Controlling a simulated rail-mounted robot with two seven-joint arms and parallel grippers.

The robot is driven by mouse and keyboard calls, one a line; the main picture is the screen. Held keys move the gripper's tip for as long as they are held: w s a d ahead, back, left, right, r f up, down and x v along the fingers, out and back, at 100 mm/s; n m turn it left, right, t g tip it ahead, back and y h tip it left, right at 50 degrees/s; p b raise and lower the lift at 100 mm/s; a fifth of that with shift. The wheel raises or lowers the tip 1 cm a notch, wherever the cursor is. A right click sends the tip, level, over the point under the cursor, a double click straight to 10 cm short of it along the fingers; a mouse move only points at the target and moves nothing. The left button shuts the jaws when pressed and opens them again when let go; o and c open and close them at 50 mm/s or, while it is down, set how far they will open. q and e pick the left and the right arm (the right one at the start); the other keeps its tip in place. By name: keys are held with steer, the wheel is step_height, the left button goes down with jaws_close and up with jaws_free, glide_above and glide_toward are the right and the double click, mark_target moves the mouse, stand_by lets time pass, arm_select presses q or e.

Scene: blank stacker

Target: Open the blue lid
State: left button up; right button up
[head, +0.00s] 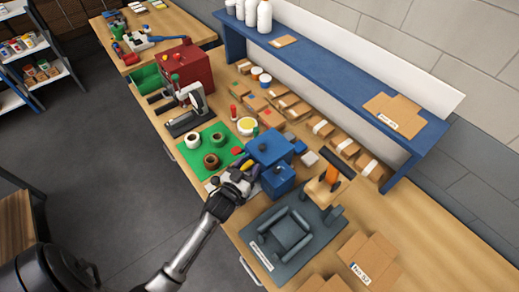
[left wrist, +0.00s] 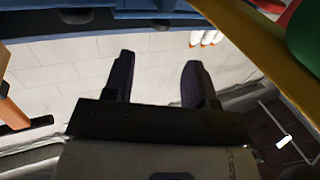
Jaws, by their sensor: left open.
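A blue box (head: 278,182) stands near the front of the workbench. A larger blue part (head: 269,148), which looks like its lid, is directly behind and above it; I cannot tell how far it is raised. My left gripper (head: 246,166) is just left of the box, close to its near-left side. In the left wrist view the fingers of my left gripper (left wrist: 160,80) are apart with nothing between them. A blue edge (left wrist: 110,26) crosses the top of that view, beyond the fingertips. The contact between gripper and box is hidden. My right gripper is not in view.
A green mat (head: 222,147) with tape rolls lies left of the box. A grey fixture (head: 283,240) sits in front of it. Small cardboard boxes (head: 345,147) line the back below a blue shelf (head: 340,85). The bench at the lower right (head: 440,240) is clear.

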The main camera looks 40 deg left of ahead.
mark_target(260, 149)
arm_select(q)
steer(key=x, duration=0.8)
steer(key=shift+c, duration=0.3)
jaws_close()
